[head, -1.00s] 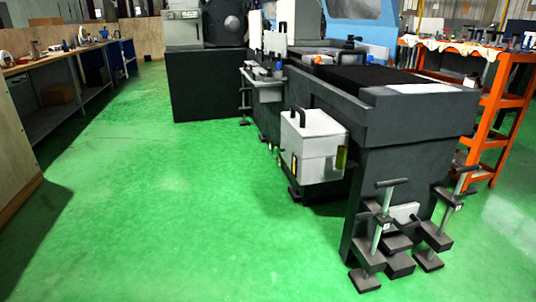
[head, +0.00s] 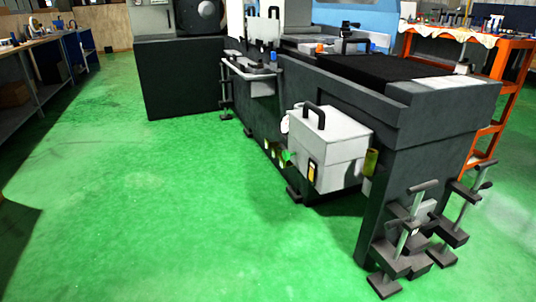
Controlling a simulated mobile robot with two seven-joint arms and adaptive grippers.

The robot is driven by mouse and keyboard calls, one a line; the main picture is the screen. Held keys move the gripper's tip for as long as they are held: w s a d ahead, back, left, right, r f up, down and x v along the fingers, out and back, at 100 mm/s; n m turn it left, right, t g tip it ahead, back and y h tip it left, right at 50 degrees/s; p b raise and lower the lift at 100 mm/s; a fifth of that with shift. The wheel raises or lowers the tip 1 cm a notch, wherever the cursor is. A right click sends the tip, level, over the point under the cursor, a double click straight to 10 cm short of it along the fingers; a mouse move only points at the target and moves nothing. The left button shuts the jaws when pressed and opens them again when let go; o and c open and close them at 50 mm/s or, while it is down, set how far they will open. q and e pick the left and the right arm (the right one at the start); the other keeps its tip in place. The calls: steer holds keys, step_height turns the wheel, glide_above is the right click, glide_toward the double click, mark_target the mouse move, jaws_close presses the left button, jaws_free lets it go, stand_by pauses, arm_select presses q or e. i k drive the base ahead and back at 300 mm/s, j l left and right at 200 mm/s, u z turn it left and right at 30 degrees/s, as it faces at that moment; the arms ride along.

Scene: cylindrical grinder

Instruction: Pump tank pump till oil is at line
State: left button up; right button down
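A light grey box-shaped tank (head: 328,150) with a black handle (head: 314,116) on its lid is mounted on the side of the dark grey grinder bed (head: 430,140). A narrow yellow-amber gauge (head: 312,173) shows on its front face; the oil level and any line on it are too small to read. A yellow-green cylinder (head: 370,162) sits at the tank's right side. I cannot tell which part is the pump. Neither of my grippers is in view.
Several T-handled clamp-like stands (head: 408,240) stand at the bed's near end. An orange rack (head: 488,130) is behind at right, a workbench (head: 28,80) at far left. The green floor (head: 150,210) is clear in front of the tank.

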mark_target(286, 155)
steer(key=i+j, duration=0.25)
steer(key=j, duration=0.15)
steer(key=i+j, duration=0.2)
steer(key=j, duration=0.15)
steer(key=i+j+z, duration=0.1)
steer(key=i+j, duration=0.15)
steer(key=j, duration=0.15)
steer(key=i+j, duration=0.2)
steer(key=j, duration=0.15)
steer(key=i+j, duration=0.2)
steer(key=j, duration=0.2)
steer(key=i+j+z, duration=0.1)
steer(key=i+j, duration=0.15)
steer(key=j, duration=0.15)
